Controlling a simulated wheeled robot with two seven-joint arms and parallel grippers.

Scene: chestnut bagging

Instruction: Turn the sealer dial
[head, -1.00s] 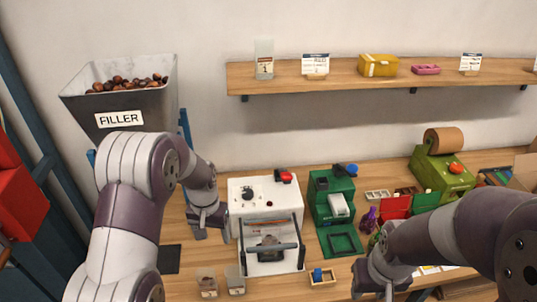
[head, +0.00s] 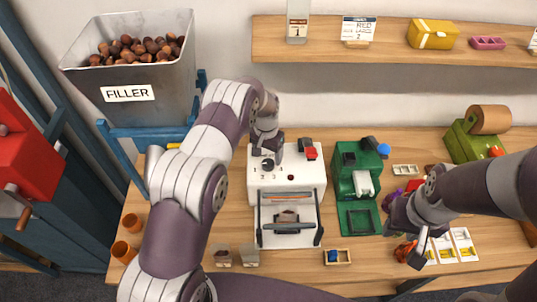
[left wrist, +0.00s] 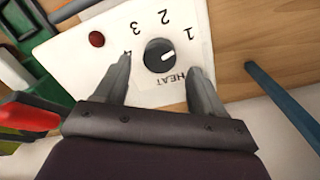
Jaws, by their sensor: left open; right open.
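The white sealer (head: 310,182) stands on the table in the middle of the head view. Its black dial (left wrist: 160,55) shows in the left wrist view, with the numbers 1 to 4 and the word HEAT around it. A short white mark is on the dial. My left gripper (head: 268,152) is over the sealer's top, open, with one finger on each side of the dial. I cannot tell whether the fingers touch it. My right gripper (head: 420,250) is open at the right, near an orange-brown item (head: 403,251) and away from the sealer.
A green machine (head: 346,160) stands right of the sealer. A red knob (left wrist: 97,39) is near the dial. The filler bin (head: 128,95) with chestnuts is at the left. A wooden shelf (head: 390,52) runs along the wall. Small cups (head: 222,257) stand in front of the sealer.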

